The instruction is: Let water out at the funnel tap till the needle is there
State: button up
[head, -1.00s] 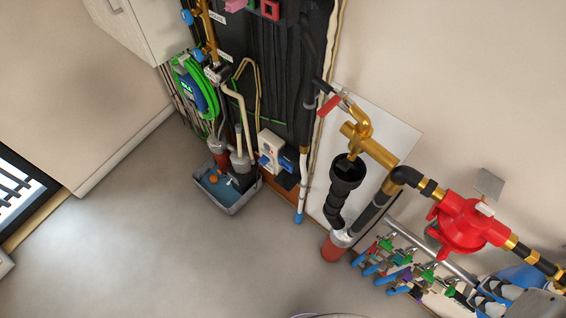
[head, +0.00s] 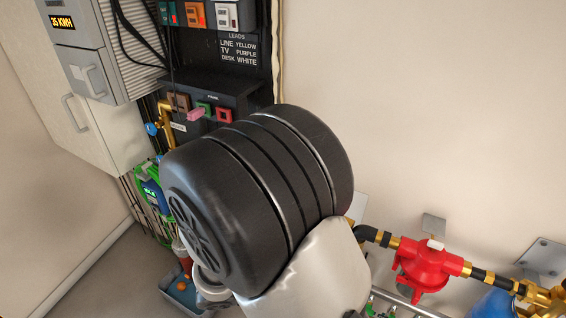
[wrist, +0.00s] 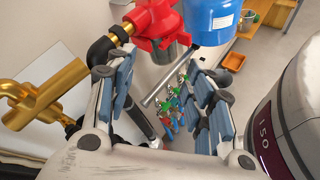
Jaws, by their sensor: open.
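The brass funnel tap (wrist: 45,95) shows at the left of the wrist view, to the left of my gripper and apart from it. In the head view my arm hides the tap and the black funnel under it. My gripper (wrist: 163,82) is open and empty, its blue-padded fingers spread wide, with pipes and small coloured valves showing beyond the gap. The gripper itself is hidden in the head view. I see no gauge face or needle in either current view.
A red regulator (head: 425,268) sits on the pipe right of my arm; it also shows in the wrist view (wrist: 155,22), beside a blue vessel (wrist: 210,20). Small coloured valves (wrist: 178,100) lie below. A grey tub (head: 180,292) stands on the floor at left.

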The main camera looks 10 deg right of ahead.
jog(key=w+a+f+n+t+y, duration=0.1)
jog(key=w+a+f+n+t, duration=0.2)
jog(key=a+f+n+t, duration=0.35)
jog(key=w+a+f+n+t+y, duration=0.2)
jog(key=w+a+f+n+t, duration=0.1)
jog(key=a+f+n+t, duration=0.4)
jog(key=shift+n+g, duration=0.35)
jog(key=shift+n, duration=0.1)
jog(key=x, duration=0.6)
jog(key=d+b+x, duration=0.1)
jog(key=x, duration=0.5)
jog(key=s+r+x, duration=0.1)
jog(key=x, duration=0.4)
jog(key=shift+w+d, duration=0.25)
jog(key=shift+d, duration=0.3)
jog(key=shift+c, duration=0.5)
jog(key=c, duration=1)
